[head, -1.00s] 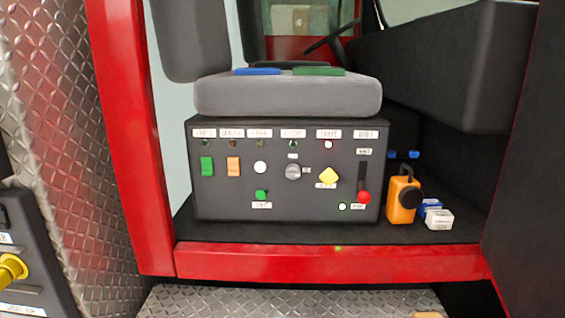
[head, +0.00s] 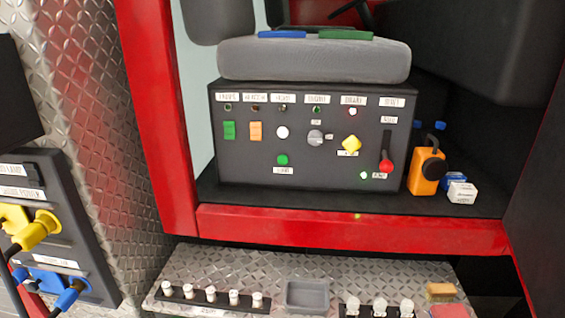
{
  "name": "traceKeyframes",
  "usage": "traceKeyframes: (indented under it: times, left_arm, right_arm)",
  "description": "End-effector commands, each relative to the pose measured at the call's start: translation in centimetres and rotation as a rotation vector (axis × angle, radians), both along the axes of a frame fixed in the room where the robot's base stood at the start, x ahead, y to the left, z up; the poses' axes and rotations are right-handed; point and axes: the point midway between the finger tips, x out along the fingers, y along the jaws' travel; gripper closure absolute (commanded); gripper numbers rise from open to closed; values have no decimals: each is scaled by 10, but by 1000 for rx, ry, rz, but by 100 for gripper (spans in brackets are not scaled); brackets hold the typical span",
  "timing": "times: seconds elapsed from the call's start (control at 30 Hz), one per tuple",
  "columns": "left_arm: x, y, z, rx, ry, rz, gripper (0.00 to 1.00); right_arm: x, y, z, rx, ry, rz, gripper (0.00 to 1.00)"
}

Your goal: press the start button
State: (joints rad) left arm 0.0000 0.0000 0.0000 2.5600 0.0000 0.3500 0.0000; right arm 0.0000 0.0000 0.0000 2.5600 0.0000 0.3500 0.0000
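A dark control panel box (head: 300,170) sits under the grey seat in the red-framed cab. A round green button (head: 283,160) with a white label below it, which looks like START, is at the lower middle of its face. Neither of my grippers is in view.
An orange device (head: 427,170) and small blue and white boxes stand right of the panel. A diamond-plate step (head: 230,262) below holds a grey tray (head: 307,295) and several white knobs. Yellow and blue plugs (head: 38,230) fill a side panel at left.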

Motion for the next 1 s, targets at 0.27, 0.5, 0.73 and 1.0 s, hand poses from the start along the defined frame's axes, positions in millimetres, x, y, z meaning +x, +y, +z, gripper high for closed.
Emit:
traceKeyframes:
  times: [0.27,0.5,0.73,1.0]
  left_arm:
    - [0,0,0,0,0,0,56]
    - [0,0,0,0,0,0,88]
    - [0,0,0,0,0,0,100]
    - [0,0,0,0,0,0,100]
  right_arm:
    - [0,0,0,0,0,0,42]
    - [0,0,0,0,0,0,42]
    - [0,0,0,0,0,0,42]
    - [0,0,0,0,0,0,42]
